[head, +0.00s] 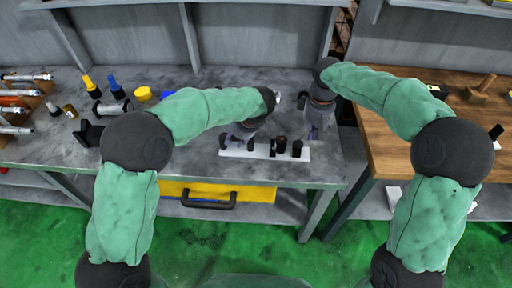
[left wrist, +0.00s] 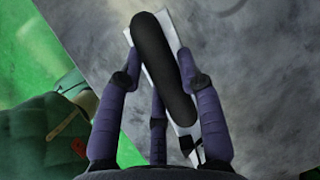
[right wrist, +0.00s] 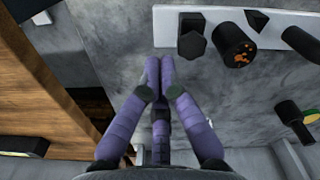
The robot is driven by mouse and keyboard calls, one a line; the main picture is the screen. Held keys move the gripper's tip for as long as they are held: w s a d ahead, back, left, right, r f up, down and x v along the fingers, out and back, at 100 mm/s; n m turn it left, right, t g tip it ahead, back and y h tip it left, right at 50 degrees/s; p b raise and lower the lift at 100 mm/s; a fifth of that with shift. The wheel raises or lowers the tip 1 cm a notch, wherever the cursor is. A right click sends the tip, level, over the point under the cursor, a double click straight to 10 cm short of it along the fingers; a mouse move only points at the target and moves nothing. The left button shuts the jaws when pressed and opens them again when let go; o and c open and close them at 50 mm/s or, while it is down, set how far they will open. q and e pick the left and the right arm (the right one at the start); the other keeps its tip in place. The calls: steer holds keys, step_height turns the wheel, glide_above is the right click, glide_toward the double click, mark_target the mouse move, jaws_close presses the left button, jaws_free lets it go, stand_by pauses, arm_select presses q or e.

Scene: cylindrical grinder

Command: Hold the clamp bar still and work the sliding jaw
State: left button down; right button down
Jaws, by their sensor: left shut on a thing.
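The clamp bar (head: 262,152) is a flat pale strip lying on the grey bench, with black parts standing on it. It also shows in the right wrist view (right wrist: 217,17). My left gripper (head: 236,143) is at the bar's left end. In the left wrist view its fingers are closed on both sides of a long black rounded jaw (left wrist: 163,65) above the bar. My right gripper (head: 312,133) is behind the bar's right end, apart from it. Its fingertips (right wrist: 160,62) meet with nothing between them. A black hexagonal part (right wrist: 191,35) and a black cylinder (right wrist: 238,46) stand nearby on the bar.
Bottles and a yellow cap (head: 143,93) stand on the bench at left, beside a rack of tools (head: 25,100). A wooden table (head: 400,150) stands at right, across a gap. A yellow case (head: 232,194) sits under the bench.

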glide_above(307, 153)
steer(key=shift+f, duration=2.4)
steer(key=shift+f, duration=1.7)
stand_by(0.7)
steer(key=shift+r, duration=0.2)
steer(key=shift+r, duration=1.6)
